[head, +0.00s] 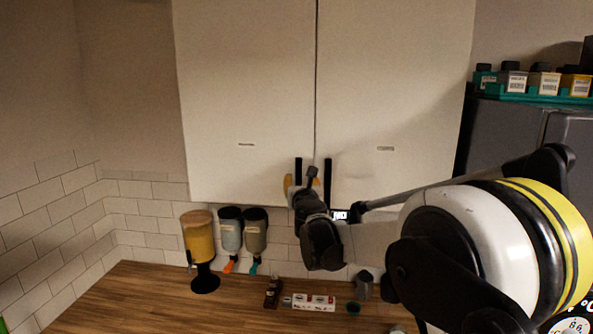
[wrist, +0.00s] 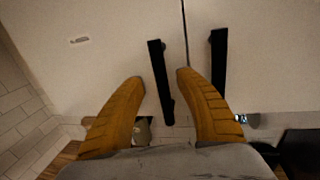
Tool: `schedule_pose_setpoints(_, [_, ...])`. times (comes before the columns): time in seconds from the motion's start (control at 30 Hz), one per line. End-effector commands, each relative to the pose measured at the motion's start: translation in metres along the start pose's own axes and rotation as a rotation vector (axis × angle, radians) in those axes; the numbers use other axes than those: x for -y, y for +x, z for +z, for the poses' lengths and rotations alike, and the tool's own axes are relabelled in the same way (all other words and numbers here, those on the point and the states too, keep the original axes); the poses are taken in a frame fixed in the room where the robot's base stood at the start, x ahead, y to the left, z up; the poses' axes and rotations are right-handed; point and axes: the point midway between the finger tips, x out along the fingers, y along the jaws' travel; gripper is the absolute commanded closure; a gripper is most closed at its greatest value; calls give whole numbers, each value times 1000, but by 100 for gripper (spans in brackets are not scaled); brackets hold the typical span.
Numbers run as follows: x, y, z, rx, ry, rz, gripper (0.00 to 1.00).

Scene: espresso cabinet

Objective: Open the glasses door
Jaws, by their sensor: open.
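A white wall cabinet has a left door (head: 247,95) and a right door (head: 395,95), both shut with a thin dark seam between them. Each has a small label too small to read, so I cannot tell which is the glasses door. The left door has a black vertical bar handle (wrist: 161,85); the right door has a matching handle (wrist: 219,62). My gripper (wrist: 160,76) is open, its yellow fingers on either side of the left handle in the wrist view. Whether they touch it is unclear. In the head view my gripper (head: 302,184) is at the doors' lower edge.
Below the cabinet, a yellow dispenser (head: 198,238) and two hanging dispensers (head: 243,230) are by the tiled wall. Small items, including a white-and-red box (head: 309,302), are on the wooden counter (head: 150,300). A grey appliance (head: 510,125) is at right.

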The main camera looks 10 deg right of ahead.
Motion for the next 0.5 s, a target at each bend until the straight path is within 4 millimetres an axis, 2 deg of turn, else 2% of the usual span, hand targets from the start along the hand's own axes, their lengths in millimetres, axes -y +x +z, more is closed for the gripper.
schedule_pose_setpoints(0.03, [0, 11, 2, 0, 0, -1, 59])
schedule_pose_setpoints(0.2, [0, 39, 2, 0, 2, -1, 59])
schedule_pose_setpoints(0.3, [0, 49, 1, 0, 2, -1, 59])
schedule_pose_setpoints(0.5, [0, 55, 0, 0, 2, -1, 59])
